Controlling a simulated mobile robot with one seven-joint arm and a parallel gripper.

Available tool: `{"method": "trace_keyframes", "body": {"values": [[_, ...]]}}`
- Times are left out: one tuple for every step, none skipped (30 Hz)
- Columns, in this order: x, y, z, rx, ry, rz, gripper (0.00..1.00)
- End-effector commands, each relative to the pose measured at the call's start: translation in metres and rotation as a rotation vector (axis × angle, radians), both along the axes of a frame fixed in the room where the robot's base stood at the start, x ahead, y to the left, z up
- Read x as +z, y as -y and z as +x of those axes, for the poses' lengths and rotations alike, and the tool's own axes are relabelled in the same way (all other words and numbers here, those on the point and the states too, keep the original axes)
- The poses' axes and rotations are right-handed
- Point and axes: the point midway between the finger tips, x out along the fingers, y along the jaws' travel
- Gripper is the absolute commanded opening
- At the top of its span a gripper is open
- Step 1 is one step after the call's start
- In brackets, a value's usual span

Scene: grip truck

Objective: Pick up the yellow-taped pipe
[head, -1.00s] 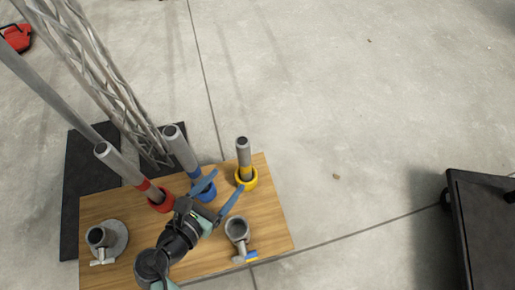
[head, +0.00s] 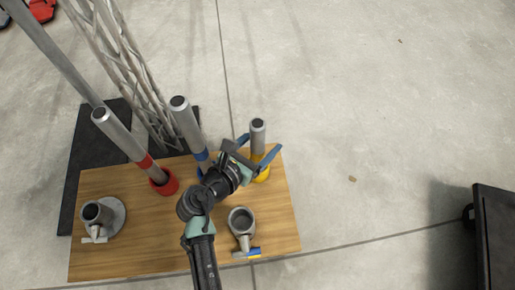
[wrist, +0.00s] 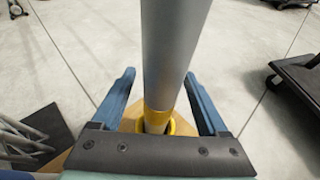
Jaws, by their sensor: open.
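The yellow-taped pipe (head: 258,134) stands upright in a yellow ring holder (head: 263,175) at the right back of the wooden board. In the wrist view the grey pipe (wrist: 168,55) rises between my fingers, with its yellow tape (wrist: 157,118) low down near the ring. My gripper (head: 261,145) is open, with one blue finger on each side of the pipe. In the wrist view my open gripper (wrist: 160,85) shows a gap between each finger and the pipe. Part of the ring is hidden behind my gripper.
A blue-taped pipe (head: 185,122) and a red-taped pipe (head: 122,135) stand to the left on the wooden board (head: 130,240). Metal clamp fittings sit at the front (head: 241,220) and left (head: 97,213). A metal truss (head: 120,60) rises behind. A dark cart (head: 494,235) stands far right.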

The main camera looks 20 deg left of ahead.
Motion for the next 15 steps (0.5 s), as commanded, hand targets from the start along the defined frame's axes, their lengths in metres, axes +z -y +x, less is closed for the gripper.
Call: {"method": "trace_keyframes", "body": {"values": [[-0.0054,0.0016,0.0060,-0.002,0.001,0.000,0.77],[-0.0057,0.0018,0.0082,-0.001,0.001,0.000,0.77],[-0.0058,0.0022,0.0104,-0.001,0.001,0.000,0.77],[-0.0055,0.0025,0.0115,-0.001,0.001,0.000,0.77],[-0.0053,0.0026,0.0122,-0.001,0.001,-0.001,0.77],[-0.0048,0.0028,0.0124,-0.001,0.001,-0.001,0.77],[-0.0045,0.0029,0.0124,-0.001,0.001,-0.001,0.77],[-0.0044,0.0029,0.0124,-0.001,0.001,-0.001,0.77],[-0.0042,0.0029,0.0122,-0.001,0.001,-0.001,0.77],[-0.0043,0.0029,0.0122,-0.001,0.000,0.000,0.77],[-0.0043,0.0028,0.0121,-0.001,0.000,0.000,0.77],[-0.0043,0.0028,0.0121,-0.001,0.000,0.000,0.70],[-0.0043,0.0028,0.0120,-0.001,0.000,0.000,0.64],[-0.0043,0.0029,0.0119,-0.001,0.000,0.000,0.59],[-0.0044,0.0029,0.0119,-0.001,0.000,0.000,0.52]]}}
